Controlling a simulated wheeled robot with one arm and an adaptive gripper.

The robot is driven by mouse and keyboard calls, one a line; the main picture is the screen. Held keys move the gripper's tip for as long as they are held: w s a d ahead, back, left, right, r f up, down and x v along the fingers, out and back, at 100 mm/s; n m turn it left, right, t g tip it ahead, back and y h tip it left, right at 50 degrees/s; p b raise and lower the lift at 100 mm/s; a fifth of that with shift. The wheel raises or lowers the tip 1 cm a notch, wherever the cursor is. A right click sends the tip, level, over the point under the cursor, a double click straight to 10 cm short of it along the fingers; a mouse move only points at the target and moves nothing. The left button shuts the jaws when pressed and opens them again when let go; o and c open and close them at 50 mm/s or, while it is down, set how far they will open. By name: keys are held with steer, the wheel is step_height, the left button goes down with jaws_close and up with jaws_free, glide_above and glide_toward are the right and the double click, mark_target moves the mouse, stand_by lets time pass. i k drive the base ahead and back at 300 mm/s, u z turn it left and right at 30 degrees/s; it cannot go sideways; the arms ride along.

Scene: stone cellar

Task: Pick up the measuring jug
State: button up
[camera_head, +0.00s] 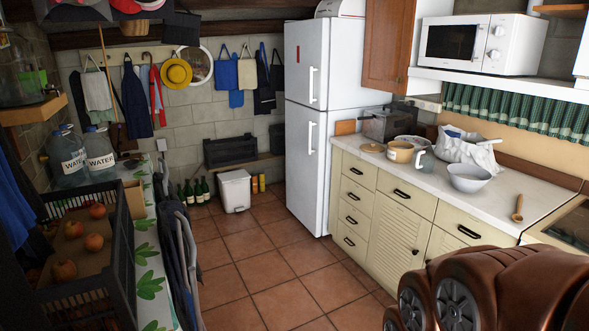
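What looks like the measuring jug (426,161) is a small pale vessel with a handle on its left side. It stands upright on the white worktop (447,187) at the right, just in front of a cream pot (400,152). It is small in the picture, so its markings cannot be told. Only copper-brown links of my arm show at the bottom right, on the near side of the worktop. My gripper itself is out of view.
A white bowl (468,179), a crumpled white bag (467,149) and a wooden spoon (518,209) lie right of the jug. A shelf with a microwave (467,43) hangs above. The tiled floor (270,272) is clear; an apple crate (112,262) stands at left.

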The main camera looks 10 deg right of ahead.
mark_target(425, 161)
steer(key=i, duration=3.3)
steer(key=z, duration=1.6)
steer(key=i, duration=0.5)
steer(key=u, duration=0.05)
